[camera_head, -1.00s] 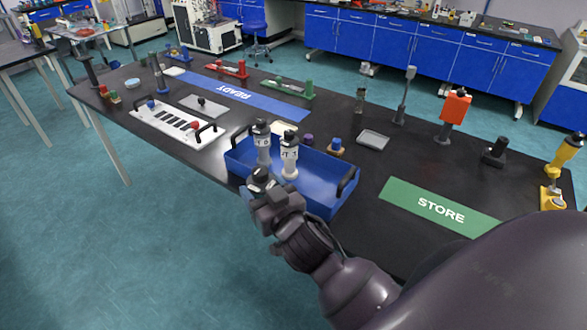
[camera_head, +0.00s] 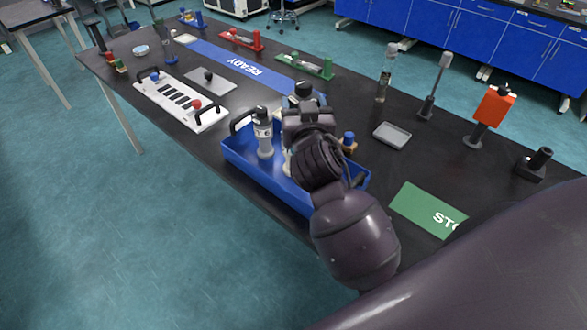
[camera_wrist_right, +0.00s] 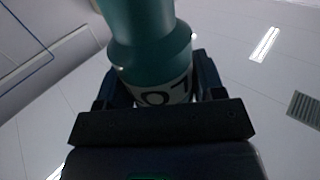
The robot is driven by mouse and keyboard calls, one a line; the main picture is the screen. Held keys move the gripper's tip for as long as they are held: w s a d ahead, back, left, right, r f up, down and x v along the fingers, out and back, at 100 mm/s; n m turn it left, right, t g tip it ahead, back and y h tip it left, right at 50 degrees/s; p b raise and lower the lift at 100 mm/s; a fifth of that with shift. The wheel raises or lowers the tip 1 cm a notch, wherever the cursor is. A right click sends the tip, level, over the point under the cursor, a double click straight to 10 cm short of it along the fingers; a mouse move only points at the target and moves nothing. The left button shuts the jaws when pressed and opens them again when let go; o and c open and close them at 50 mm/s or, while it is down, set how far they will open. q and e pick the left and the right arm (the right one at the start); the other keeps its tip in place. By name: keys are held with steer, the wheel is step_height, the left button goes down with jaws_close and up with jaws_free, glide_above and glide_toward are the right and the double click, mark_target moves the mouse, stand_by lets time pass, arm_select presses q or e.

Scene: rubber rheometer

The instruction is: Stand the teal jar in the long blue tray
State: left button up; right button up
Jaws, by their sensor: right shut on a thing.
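My right gripper (camera_head: 308,118) is shut on the teal jar (camera_wrist_right: 148,45), whose teal body and white label fill the upper middle of the right wrist view. In the head view the gripper is over the long blue tray (camera_head: 260,177), and a black cap shows just above it; the jar's body is mostly hidden there. I cannot tell whether its base touches the tray. A white jar with a black cap (camera_head: 264,138) stands upright in the tray's left part. Another pale jar (camera_head: 287,163) is mostly hidden behind my gripper. My left gripper is out of view.
A white rack with black slots (camera_head: 180,105) lies left of the tray. A small grey dish (camera_head: 392,134) and the green STORE mat (camera_head: 425,208) are to the right. A blue READY strip (camera_head: 230,62) runs behind. Upright stands, including an orange-topped one (camera_head: 493,106), line the right.

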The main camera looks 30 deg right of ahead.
steer(key=d+r+m+g+h, duration=0.5)
steer(key=d+r+h, duration=0.1)
steer(key=r+h, duration=0.1)
step_height(320, 180, down, 19)
steer(key=b, duration=0.1)
steer(key=shift+s+d+f+m, duration=0.15)
steer(key=shift+s+d+m, duration=0.05)
steer(key=shift+m, duration=0.2)
steer(key=shift+f+b, duration=0.4)
steer(key=shift+b, duration=0.2)
steer(key=shift+f+b, duration=0.25)
steer(key=shift+b, duration=0.05)
steer(key=o, duration=0.7)
steer(key=shift+c, duration=0.2)
steer(key=o, duration=0.3)
